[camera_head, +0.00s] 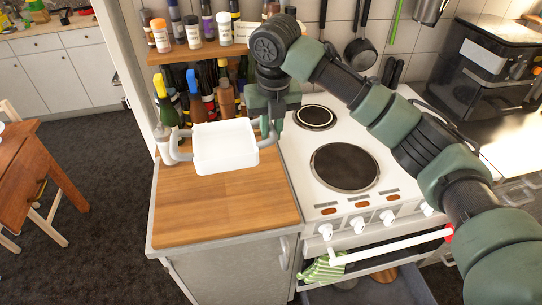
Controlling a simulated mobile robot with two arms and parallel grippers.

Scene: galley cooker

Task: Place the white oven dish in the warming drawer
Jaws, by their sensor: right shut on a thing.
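The white oven dish (225,148) is a rectangular dish with a grey loop handle at each side. It appears over the back of the wooden worktop, left of the cooker; I cannot tell if it touches the wood. My right gripper (268,125) comes down from above and is shut on the dish's right handle. The fingertips are partly hidden. The warming drawer (330,294) is low at the front of the cooker and looks pulled out, partly cut off by the bottom edge. My left gripper is not in view.
Bottles (205,100) stand close behind the dish, under a spice shelf (200,50). The cooker's hob (345,166) is clear. A rail with a green striped towel (322,268) crosses above the drawer. The front of the worktop (225,210) is free.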

